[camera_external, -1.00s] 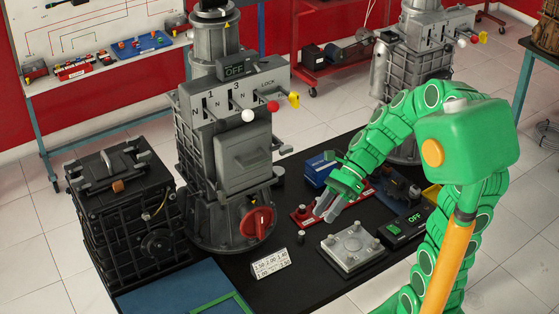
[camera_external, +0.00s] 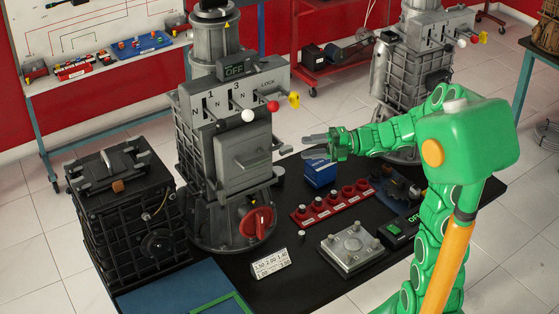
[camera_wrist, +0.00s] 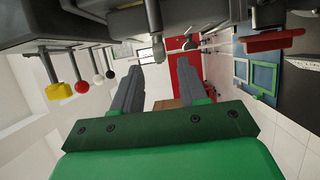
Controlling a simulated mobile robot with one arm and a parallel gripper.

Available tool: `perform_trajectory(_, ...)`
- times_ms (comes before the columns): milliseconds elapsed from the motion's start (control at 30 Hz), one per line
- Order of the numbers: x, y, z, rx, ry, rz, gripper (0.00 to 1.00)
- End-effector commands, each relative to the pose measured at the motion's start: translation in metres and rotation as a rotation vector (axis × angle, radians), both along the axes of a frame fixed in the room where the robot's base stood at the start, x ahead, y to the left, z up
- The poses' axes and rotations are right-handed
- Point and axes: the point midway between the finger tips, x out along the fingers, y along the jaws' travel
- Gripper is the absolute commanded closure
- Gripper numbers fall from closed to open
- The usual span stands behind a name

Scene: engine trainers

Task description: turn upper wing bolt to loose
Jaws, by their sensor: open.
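The grey engine trainer (camera_external: 238,112) stands on the black table. A small grey bolt-like part (camera_external: 285,149) sticks out of its right side and looks like the upper wing bolt; its wing shape is too small to tell. In the wrist view a grey rod-ended part (camera_wrist: 157,46), probably the same bolt, shows just beyond and between the fingertips. My gripper (camera_external: 307,146) is open and empty, level with the bolt and a little to its right, apart from it. Its two grey fingers also show in the wrist view (camera_wrist: 165,62), pointing toward the trainer's side.
Levers with a white (camera_external: 248,116), a red (camera_external: 273,106) and a yellow knob (camera_external: 294,99) stick out above the bolt. A red rotary handle (camera_external: 258,222) sits low on the trainer. A blue box (camera_external: 320,173) and a red strip (camera_external: 332,204) lie below my gripper.

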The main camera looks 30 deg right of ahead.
Motion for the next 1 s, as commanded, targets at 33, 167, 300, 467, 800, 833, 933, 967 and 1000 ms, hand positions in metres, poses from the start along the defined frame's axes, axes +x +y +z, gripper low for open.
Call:
perform_trajectory(33, 0.001, 0.003, 0.000, 0.000, -0.001, 0.002, 0.57)
perform_trajectory(167, 0.005, 0.015, 0.000, -0.002, -0.002, 0.004, 0.57)
perform_trajectory(300, 0.011, 0.030, -0.001, -0.006, -0.003, 0.004, 0.57)
perform_trajectory(467, 0.018, 0.047, 0.000, -0.005, -0.003, 0.005, 0.57)
perform_trajectory(800, 0.027, 0.068, 0.000, -0.004, -0.005, 0.003, 0.57)
perform_trajectory(833, 0.027, 0.069, 0.000, -0.004, -0.005, 0.003, 0.57)
perform_trajectory(933, 0.028, 0.070, 0.000, -0.005, -0.004, 0.003, 0.57)
perform_trajectory(967, 0.028, 0.070, 0.000, -0.005, -0.004, 0.003, 0.57)
perform_trajectory(1000, 0.028, 0.070, 0.000, -0.005, -0.004, 0.003, 0.57)
